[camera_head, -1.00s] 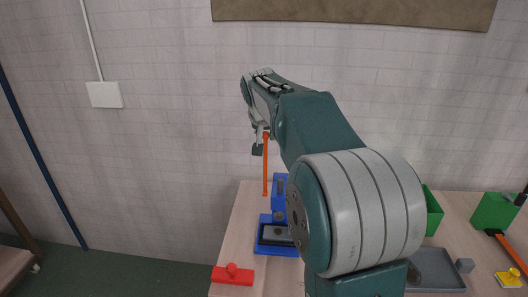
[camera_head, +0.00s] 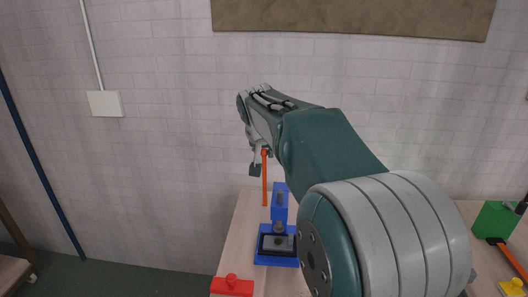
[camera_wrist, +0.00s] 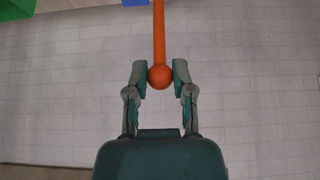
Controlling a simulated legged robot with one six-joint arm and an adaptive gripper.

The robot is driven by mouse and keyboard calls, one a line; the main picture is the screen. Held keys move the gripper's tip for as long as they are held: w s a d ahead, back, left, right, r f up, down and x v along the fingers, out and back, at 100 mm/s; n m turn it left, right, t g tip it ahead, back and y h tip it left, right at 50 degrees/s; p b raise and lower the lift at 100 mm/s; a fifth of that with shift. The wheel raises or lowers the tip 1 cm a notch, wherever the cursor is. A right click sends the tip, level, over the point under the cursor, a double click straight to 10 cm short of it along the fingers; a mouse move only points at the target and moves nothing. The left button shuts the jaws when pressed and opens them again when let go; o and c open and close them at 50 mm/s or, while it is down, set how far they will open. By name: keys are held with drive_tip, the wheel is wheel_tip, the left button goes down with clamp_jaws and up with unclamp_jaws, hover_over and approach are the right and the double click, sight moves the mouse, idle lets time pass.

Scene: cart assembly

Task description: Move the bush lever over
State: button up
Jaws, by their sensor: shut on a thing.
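The bush lever is an orange rod (camera_head: 265,181), close to upright in the head view, beside the blue press (camera_head: 280,205). In the wrist view its round orange knob (camera_wrist: 160,77) sits between my two fingertips. My gripper (camera_wrist: 160,79) is shut on the knob, with one finger on each side. In the head view my gripper (camera_head: 259,163) is at the lever's top. The lever's lower end and its joint with the press are not clear to see.
The press stands on a wooden table (camera_head: 240,240). A red block with a knob (camera_head: 232,287) lies at the front left. A green block (camera_head: 494,221) and an orange-handled tool (camera_head: 514,260) are at the far right. My arm hides the table's middle.

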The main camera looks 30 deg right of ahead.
drive_tip(key=shift+s+a+f, duration=0.25)
drive_tip(key=shift+s+a, duration=0.3)
drive_tip(key=shift+s, duration=0.2)
drive_tip(key=shift+s+a+f, duration=0.25)
drive_tip(key=shift+s+a, duration=0.25)
drive_tip(key=shift+s, duration=0.3)
drive_tip(key=shift+s+a+f, duration=0.25)
drive_tip(key=shift+s+a, duration=0.3)
drive_tip(key=shift+s, duration=0.2)
drive_tip(key=shift+s+a+f, duration=0.7)
drive_tip(key=shift+s+f, duration=0.1)
drive_tip(key=shift+s, duration=0.2)
drive_tip(key=shift+s+a+f, duration=0.65)
drive_tip(key=shift+s+f, duration=0.1)
drive_tip(key=shift+s, duration=0.25)
drive_tip(key=s+f, duration=0.1)
drive_tip(key=s+a+f, duration=0.1)
drive_tip(key=f, duration=0.1)
drive_tip(key=s+a+f, duration=0.1)
drive_tip(key=shift+f, duration=0.2)
drive_tip(key=shift+s+a+f, duration=0.25)
drive_tip(key=shift+s+f, duration=0.1)
drive_tip(key=shift+f, duration=0.5)
drive_tip(key=shift+s+a+f, duration=0.25)
drive_tip(key=shift+s+f, duration=0.1)
drive_tip(key=shift+f, duration=0.55)
drive_tip(key=shift+s+a+f, duration=0.25)
drive_tip(key=shift+s+f, duration=0.1)
drive_tip(key=shift+f, duration=0.5)
clamp_jaws()
